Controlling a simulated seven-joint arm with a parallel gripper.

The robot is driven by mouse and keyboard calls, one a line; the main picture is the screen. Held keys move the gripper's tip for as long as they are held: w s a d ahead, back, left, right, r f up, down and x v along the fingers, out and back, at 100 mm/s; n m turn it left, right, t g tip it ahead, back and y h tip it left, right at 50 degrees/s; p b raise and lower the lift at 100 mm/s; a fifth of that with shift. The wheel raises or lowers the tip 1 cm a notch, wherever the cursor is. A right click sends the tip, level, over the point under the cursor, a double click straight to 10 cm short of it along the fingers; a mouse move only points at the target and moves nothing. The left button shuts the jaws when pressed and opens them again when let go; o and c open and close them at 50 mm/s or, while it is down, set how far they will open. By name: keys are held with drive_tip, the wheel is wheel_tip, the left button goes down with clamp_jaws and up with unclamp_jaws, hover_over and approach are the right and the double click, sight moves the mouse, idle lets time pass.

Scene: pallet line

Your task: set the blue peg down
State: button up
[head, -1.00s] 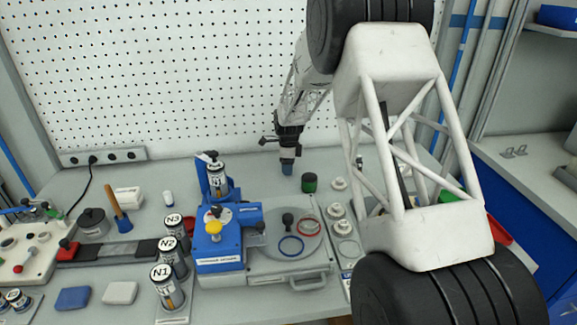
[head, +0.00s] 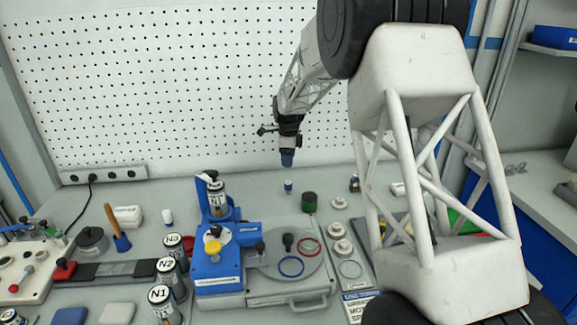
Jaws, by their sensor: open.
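The small blue peg (head: 288,186) stands upright on the grey bench top, to the left of the dark cylinder with a green rim. My gripper (head: 287,160), with its blue tip, hangs pointing down right above the peg. A gap shows between the tip and the peg, so they are apart. The jaws are open and empty, though the fingers are small in this view.
A dark green-rimmed cylinder (head: 309,202) stands to the right of the peg. The blue machine (head: 218,262) with its round grey plate (head: 292,262) is in front. Several pale round parts lie further right. The pegboard (head: 180,80) rises behind.

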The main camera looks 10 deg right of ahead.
drive_tip(key=shift+r, duration=0.3)
idle(0.6)
drive_tip(key=s+d+r+n, duration=0.1)
drive_tip(key=s+r+n, duration=0.3)
drive_tip(key=s, duration=0.5)
drive_tip(key=s+d+r+n+t, duration=0.1)
drive_tip(key=s+r+n, duration=0.2)
drive_tip(key=s+r, duration=0.5)
drive_tip(key=s+d+r+n, duration=0.1)
drive_tip(key=s+r+n, duration=0.15)
drive_tip(key=s, duration=0.85)
drive_tip(key=s+d+f+n+t, duration=0.1)
drive_tip(key=s+f+n, duration=0.2)
drive_tip(key=s+n, duration=0.8)
drive_tip(key=s, duration=1.9)
drive_tip(key=shift+d+f+t, duration=0.15)
drive_tip(key=shift+f+t, duration=0.05)
drive_tip(key=shift+t, duration=0.1)
